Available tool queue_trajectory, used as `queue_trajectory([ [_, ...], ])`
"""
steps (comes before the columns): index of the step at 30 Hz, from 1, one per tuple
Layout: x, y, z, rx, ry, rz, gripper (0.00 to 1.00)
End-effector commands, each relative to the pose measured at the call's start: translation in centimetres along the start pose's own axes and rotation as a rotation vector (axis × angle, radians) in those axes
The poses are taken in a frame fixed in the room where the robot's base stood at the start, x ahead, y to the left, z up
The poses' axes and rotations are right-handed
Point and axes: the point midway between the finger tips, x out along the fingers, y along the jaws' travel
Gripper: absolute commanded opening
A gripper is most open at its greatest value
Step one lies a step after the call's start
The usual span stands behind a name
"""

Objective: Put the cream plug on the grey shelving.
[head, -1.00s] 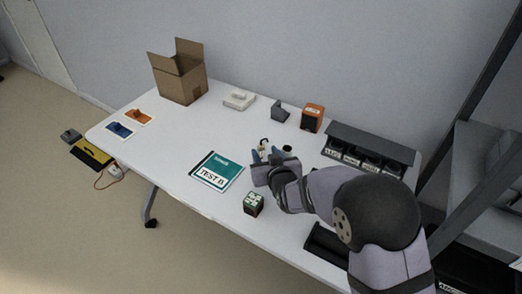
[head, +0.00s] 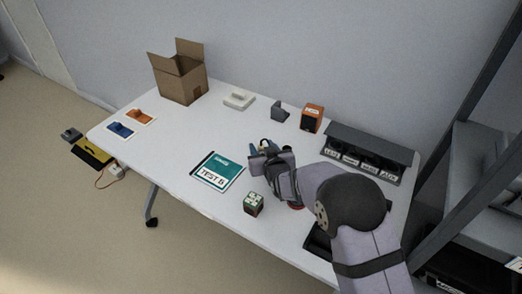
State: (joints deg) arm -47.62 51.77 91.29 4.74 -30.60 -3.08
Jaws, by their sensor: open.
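A small cream item with a dark part, which looks like the cream plug (head: 264,142), is on the white table just beyond my gripper's fingertips; its lower part is hidden. My gripper (head: 262,149) is open, with its blue-grey fingertips close around or beside the item; I cannot tell if they touch it. The grey shelving (head: 485,160) stands at the right edge, beyond the table, with a grey shelf board and dark posts.
The table's left middle is clear.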

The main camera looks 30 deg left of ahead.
Motion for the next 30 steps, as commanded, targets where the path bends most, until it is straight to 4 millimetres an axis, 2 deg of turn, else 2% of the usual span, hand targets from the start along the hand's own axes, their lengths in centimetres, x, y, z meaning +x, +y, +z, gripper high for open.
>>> queue_trajectory([
  [5,0.0,0.0,0.0,0.0,0.0,0.0,0.4],
  [10,0.0,0.0,0.0,0.0,0.0,0.0,0.0],
  [22,-0.2,0.0,-0.5,0.0,0.002,0.0,0.0],
  [30,-1.5,0.0,-3.9,-0.001,0.005,0.0,0.0],
])
